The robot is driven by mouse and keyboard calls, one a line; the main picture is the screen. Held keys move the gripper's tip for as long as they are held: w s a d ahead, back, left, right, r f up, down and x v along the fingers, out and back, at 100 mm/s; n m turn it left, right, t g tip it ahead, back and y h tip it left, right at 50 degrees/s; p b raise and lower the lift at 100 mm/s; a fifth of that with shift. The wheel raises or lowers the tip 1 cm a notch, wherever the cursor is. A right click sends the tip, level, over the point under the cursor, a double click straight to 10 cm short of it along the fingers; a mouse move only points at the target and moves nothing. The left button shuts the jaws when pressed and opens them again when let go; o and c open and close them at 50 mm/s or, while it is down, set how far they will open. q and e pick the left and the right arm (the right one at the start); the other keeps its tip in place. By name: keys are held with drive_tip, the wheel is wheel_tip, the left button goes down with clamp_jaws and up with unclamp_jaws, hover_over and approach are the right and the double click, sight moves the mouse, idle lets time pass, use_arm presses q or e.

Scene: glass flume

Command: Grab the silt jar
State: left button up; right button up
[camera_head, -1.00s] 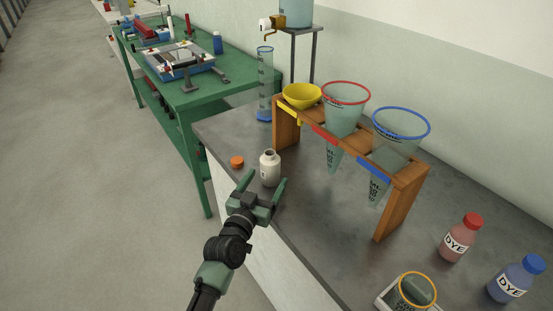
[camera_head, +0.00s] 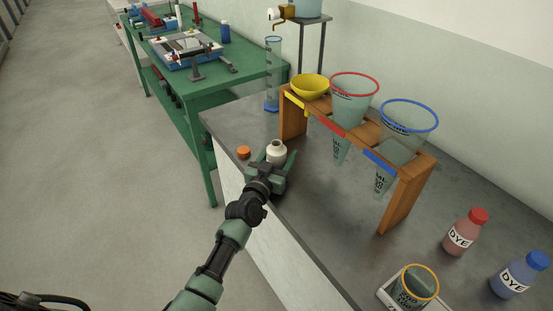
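A small cream-white jar (camera_head: 277,151) with an uncapped neck stands upright on the dark bench top near its left edge. It fits the silt jar, though no label can be read. My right gripper (camera_head: 275,160) is low at the jar, with its green fingers apart on either side of the jar. I cannot tell whether either finger touches it. The gripper hides the jar's lower body. My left gripper is not in view.
An orange cap (camera_head: 243,152) lies just left of the jar. A wooden rack (camera_head: 402,200) with yellow, red-rimmed and blue-rimmed funnels stands to the right. A clear cylinder (camera_head: 273,75) stands behind. Dye bottles (camera_head: 465,232) are at the lower right. The bench between is clear.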

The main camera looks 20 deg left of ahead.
use_arm(q)
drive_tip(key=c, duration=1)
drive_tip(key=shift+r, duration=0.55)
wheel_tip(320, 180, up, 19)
drive_tip(key=p, duration=0.1)
drive_tip(key=shift+p, duration=0.4)
